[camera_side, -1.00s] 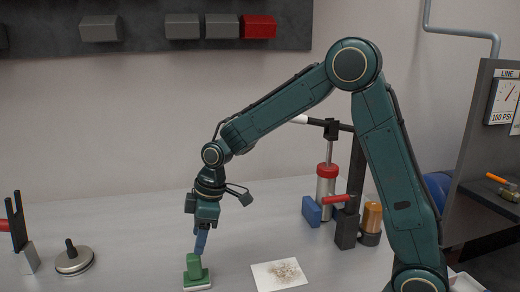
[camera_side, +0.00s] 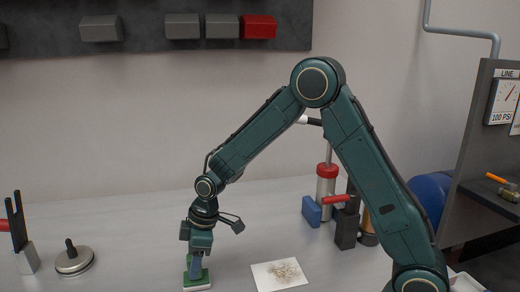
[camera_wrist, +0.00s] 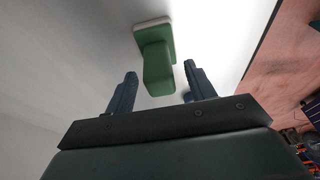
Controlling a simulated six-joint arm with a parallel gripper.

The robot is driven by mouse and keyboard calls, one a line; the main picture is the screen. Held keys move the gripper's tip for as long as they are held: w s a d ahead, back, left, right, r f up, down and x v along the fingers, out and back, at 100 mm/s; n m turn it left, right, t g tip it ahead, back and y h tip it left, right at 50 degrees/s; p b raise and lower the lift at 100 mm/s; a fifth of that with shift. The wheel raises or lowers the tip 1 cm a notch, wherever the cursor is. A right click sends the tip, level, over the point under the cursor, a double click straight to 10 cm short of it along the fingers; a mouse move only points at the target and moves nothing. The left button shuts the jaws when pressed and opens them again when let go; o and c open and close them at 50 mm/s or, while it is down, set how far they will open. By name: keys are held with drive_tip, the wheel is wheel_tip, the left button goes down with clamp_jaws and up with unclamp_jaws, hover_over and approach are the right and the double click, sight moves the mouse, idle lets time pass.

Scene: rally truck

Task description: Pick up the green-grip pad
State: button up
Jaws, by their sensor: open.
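The green-grip pad (camera_side: 197,284) stands upright on the grey bench in the side view, a green block on a green base with a pale underside. It also shows in the wrist view (camera_wrist: 157,68), between and just beyond the two blue fingers. My gripper (camera_side: 196,271) points down over the pad, its fingers at the height of the grip and hiding much of it. In the wrist view my gripper (camera_wrist: 159,84) is open, with a finger on each side of the green grip and a gap visible on both sides.
A round metal disc with a knob (camera_side: 74,258) and a forked holder (camera_side: 21,240) stand at the left. A speckled white sheet (camera_side: 280,274) lies to the right of the pad. A blue block (camera_side: 312,211) and a red-topped cylinder (camera_side: 327,182) stand farther back.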

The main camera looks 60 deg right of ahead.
drive_tip(key=shift+x, duration=1.2)
drive_tip(key=c, duration=1.1)
drive_tip(key=shift+r, duration=0.15)
wheel_tip(320, 180, up, 20)
drive_tip(key=shift+f, duration=0.1)
